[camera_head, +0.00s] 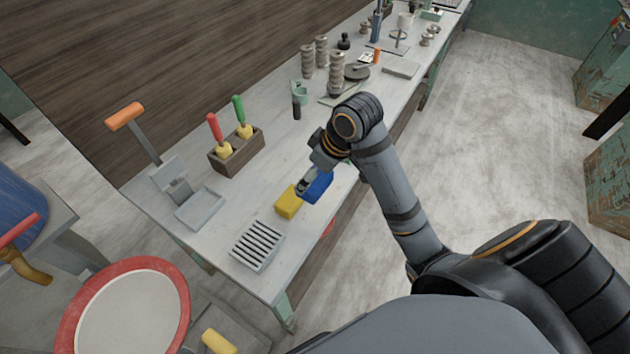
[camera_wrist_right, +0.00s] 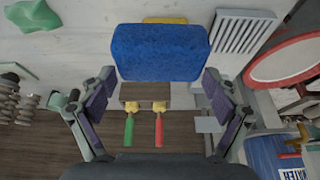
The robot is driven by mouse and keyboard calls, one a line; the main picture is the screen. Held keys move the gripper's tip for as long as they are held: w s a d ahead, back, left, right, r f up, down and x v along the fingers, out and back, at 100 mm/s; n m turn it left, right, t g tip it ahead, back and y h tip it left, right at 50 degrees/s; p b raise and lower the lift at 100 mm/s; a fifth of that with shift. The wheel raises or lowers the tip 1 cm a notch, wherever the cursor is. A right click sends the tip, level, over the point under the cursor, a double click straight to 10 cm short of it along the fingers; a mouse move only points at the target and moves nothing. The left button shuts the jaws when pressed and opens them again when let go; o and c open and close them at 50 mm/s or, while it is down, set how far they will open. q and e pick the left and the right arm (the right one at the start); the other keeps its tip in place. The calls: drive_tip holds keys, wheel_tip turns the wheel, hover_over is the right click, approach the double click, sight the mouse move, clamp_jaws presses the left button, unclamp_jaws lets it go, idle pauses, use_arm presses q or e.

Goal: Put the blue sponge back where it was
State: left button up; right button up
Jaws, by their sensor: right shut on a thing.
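The blue sponge (camera_head: 319,188) is held by my right gripper (camera_head: 309,179) over the front part of the workbench. In the right wrist view the blue sponge (camera_wrist_right: 160,52) spans the space between the two fingers of the gripper (camera_wrist_right: 160,77). A yellow sponge (camera_head: 288,203) lies on the bench just left of the blue one. In the wrist view the blue sponge hides most of the yellow sponge (camera_wrist_right: 165,20). I cannot tell how far the blue sponge is above the bench. My left gripper is not in view.
A slatted rack (camera_head: 257,246) lies near the bench's front end. A wooden block (camera_head: 236,153) holds red- and green-handled tools behind. A grey tray (camera_head: 200,208) is at left. A green thing (camera_wrist_right: 33,15), perhaps cloth, lies on the bench. Clay stacks (camera_head: 336,73) stand farther back.

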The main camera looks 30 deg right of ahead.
drive_tip(key=shift+s+a+r, duration=0.1)
drive_tip(key=shift+s+a, duration=0.05)
drive_tip(key=shift+s, duration=0.25)
drive_tip(key=w+b, duration=0.1)
drive_tip(key=w+d+f+b, duration=0.1)
drive_tip(key=w+f+b, duration=0.1)
drive_tip(key=shift+d+f, duration=0.1)
drive_tip(key=shift+d, duration=0.2)
drive_tip(key=w+d+f, duration=0.1)
drive_tip(key=w+f, duration=0.1)
drive_tip(key=w, duration=0.1)
drive_tip(key=w+d+f, duration=0.2)
drive_tip(key=w+f, duration=0.1)
drive_tip(key=w+d+f+p, duration=0.1)
drive_tip(key=w+f, duration=0.1)
drive_tip(key=w, duration=0.1)
drive_tip(key=shift+w+d+f, duration=0.15)
drive_tip(key=shift+d+f, duration=0.05)
drive_tip(key=shift+d, duration=0.05)
wheel_tip(320, 180, down, 3)
drive_tip(key=shift+w+d+f+p, duration=0.1)
drive_tip(key=shift+w+p, duration=0.05)
drive_tip(key=shift+p, duration=0.35)
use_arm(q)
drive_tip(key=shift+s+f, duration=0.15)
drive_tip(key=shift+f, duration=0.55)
use_arm(e)
drive_tip(key=shift+f, duration=0.15)
drive_tip(key=o, duration=0.8)
drive_tip(key=shift+f, duration=0.1)
